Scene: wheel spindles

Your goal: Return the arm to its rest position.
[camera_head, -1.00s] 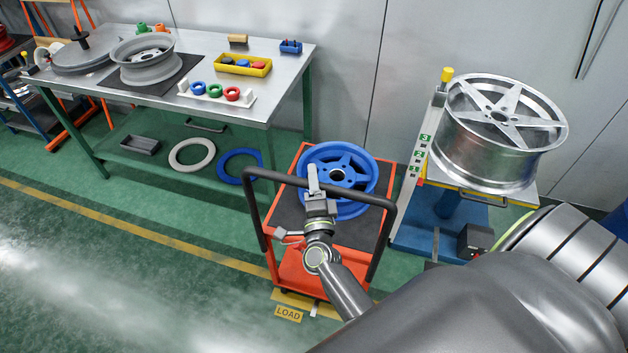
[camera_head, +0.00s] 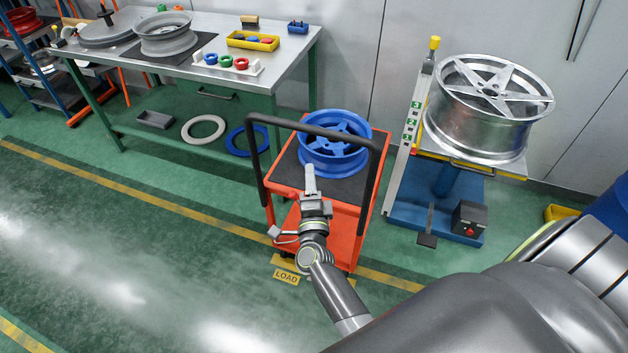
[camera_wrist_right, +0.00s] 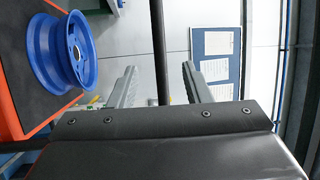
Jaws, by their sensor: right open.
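My right gripper (camera_head: 310,180) is in front of the orange cart, near the black push handle, with nothing between its fingers. In the right wrist view its two fingers (camera_wrist_right: 160,85) stand apart, with a dark bar showing between them. A blue wheel (camera_head: 335,146) lies on the dark top of the orange cart (camera_head: 347,222); it also shows in the right wrist view (camera_wrist_right: 62,52), to the left of the fingers and apart from them. My left gripper is in neither view.
The cart's black handle (camera_head: 255,150) rises close around my right gripper. A silver wheel (camera_head: 478,130) sits on a blue lift stand (camera_head: 432,215) at right. A workbench (camera_head: 285,60) with a grey wheel and coloured rings stands at left. Green floor at front left is clear.

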